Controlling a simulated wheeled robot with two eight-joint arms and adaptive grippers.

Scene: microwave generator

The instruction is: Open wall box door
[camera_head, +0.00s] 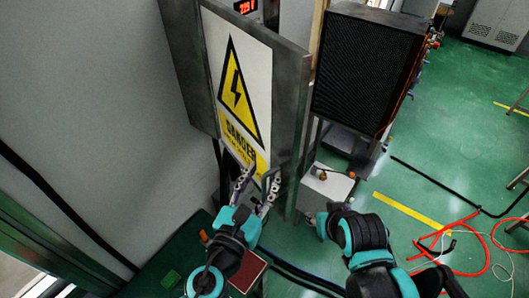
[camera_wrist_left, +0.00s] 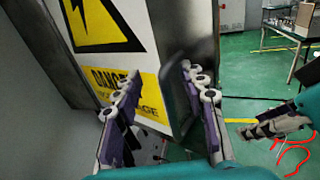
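The wall box door (camera_head: 286,90) is grey metal with a white and yellow danger sign (camera_head: 238,85), on the left wall in the head view. The door's lower part also shows in the left wrist view (camera_wrist_left: 196,38). My left gripper (camera_head: 257,184) is at the door's lower edge, fingers spread. In the left wrist view its fingers (camera_wrist_left: 163,95) stand either side of a dark grey upright plate (camera_wrist_left: 178,100), which looks like a handle or door edge; contact is unclear. My right gripper (camera_wrist_left: 275,124) shows at the right of that view; its opening is unclear.
A black-grilled unit (camera_head: 365,68) stands right of the door. A white box (camera_head: 326,188) is below it on the green floor. Red hoses (camera_head: 465,240) and black cables lie at the right. Open floor lies at the right.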

